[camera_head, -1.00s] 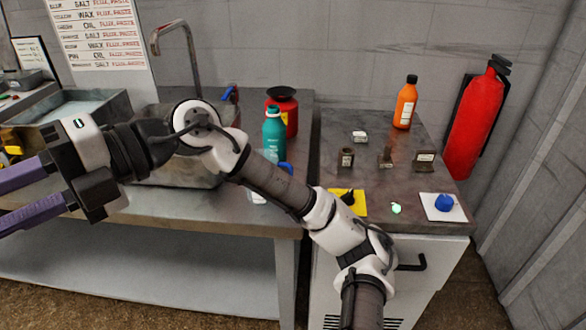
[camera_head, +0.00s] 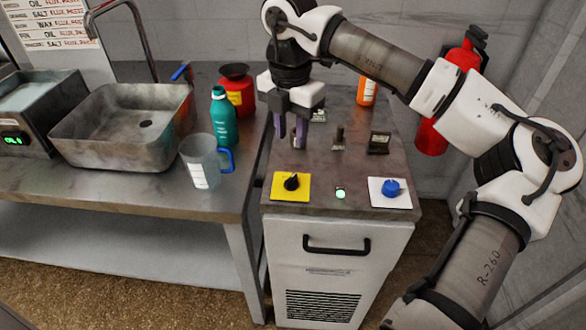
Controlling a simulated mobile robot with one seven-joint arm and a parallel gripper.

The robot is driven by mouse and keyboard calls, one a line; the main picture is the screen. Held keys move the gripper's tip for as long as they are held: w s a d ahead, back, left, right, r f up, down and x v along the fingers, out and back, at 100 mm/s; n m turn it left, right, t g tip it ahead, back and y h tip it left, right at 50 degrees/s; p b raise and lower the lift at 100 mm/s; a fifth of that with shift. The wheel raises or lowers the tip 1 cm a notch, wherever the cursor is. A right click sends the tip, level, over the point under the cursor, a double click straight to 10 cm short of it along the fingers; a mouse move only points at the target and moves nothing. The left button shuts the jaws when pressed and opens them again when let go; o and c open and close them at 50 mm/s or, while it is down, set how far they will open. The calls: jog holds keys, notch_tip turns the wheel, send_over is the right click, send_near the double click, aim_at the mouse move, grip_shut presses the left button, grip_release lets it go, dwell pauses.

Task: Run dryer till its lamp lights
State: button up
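A white cabinet (camera_head: 320,245) with a black handle and a vent grille stands at the right. On its top are a black knob (camera_head: 291,182) on a yellow plate, a small green lamp (camera_head: 340,194) that glows, and a blue knob (camera_head: 391,187) on a white plate. I cannot tell whether this cabinet is the dryer. My gripper (camera_head: 289,140) points down over the back left of the cabinet top. Its purple fingers stand apart, by a small dark block that they partly hide. I cannot tell whether they touch it.
Small dark fixtures (camera_head: 379,143) stand on the cabinet top. An orange bottle (camera_head: 366,91) and a red extinguisher (camera_head: 432,136) are behind my arm. On the left bench are a metal sink (camera_head: 110,130), a clear jug (camera_head: 200,165), a teal bottle (camera_head: 223,122) and a red can (camera_head: 238,95).

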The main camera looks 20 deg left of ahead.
aim_at(291, 178)
notch_tip(291, 178, down, 12)
jog(key=shift+r+p, duration=0.25)
jog(key=shift+p, duration=0.75)
jog(key=shift+c, duration=0.3)
grip_shut()
